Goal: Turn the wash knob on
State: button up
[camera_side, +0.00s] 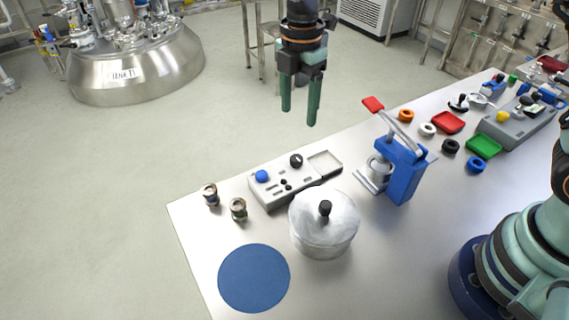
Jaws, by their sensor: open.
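A grey control panel (311,177) lies on the steel table near its far edge. It carries a blue knob (262,176), a black knob (296,160), several small black buttons or sockets and a shallow recess at its right end. No label is legible, so I cannot tell which knob is the wash knob, nor how either is turned. My gripper (299,115) hangs above and beyond the panel, fingers pointing down. It is open, empty and apart from everything.
A lidded metal pot (324,232) stands close in front of the panel. A blue press (402,170) with a red-tipped lever stands to the right. Two small jars (211,195) (238,209) stand left. A blue round mat (254,278) lies bare at the front left.

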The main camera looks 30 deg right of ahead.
aim_at(296, 158)
notch_tip(296, 158, down, 12)
jog(key=shift+f, duration=0.1)
dwell(0.5)
grip_shut()
